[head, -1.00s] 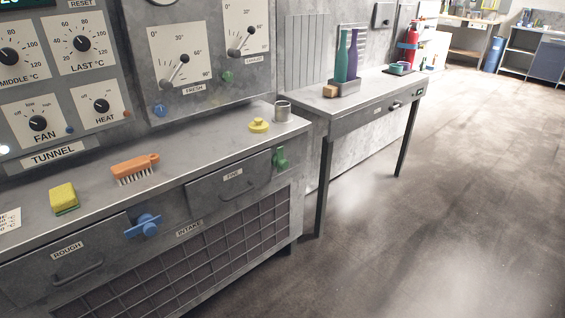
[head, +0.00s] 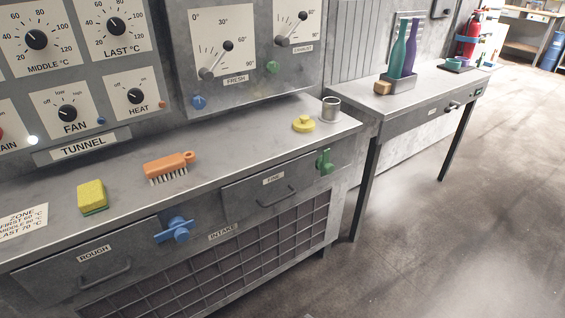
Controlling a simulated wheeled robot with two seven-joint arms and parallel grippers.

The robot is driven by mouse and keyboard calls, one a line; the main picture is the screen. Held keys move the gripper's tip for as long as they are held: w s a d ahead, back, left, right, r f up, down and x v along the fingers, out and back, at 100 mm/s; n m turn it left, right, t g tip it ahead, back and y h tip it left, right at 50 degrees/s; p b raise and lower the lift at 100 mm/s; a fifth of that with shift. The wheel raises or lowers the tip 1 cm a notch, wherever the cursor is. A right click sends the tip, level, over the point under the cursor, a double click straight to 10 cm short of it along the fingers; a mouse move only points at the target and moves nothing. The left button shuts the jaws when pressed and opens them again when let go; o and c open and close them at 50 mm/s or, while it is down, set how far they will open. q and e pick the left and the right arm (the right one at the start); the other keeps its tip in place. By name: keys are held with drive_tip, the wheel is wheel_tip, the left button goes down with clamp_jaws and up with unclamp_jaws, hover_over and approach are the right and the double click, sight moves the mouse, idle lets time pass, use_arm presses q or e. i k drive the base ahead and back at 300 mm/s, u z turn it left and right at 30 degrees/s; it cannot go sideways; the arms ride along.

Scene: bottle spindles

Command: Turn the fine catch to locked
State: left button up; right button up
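The fine catch is the green turn handle (head: 324,162) at the right end of the drawer labelled FINE (head: 272,187). Its grip stands roughly upright, and I cannot tell from this whether it is locked. The FINE drawer looks shut, with a dark bar handle on its front. A blue catch (head: 174,230) sits by the drawer labelled ROUGH (head: 80,270), its grip slanting nearly sideways. Neither of my grippers shows in the head view.
On the counter (head: 235,150) lie a yellow sponge (head: 92,196), an orange brush (head: 168,167), a yellow knobbed piece (head: 303,124) and a metal cup (head: 331,109). Dial panels rise behind. A side table (head: 425,100) with bottles stands right. The floor (head: 440,245) in front is clear.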

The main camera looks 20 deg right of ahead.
sight(323, 164)
drive_tip(key=z, duration=0.1)
drive_tip(key=i, duration=0.85)
drive_tip(key=z, duration=0.7)
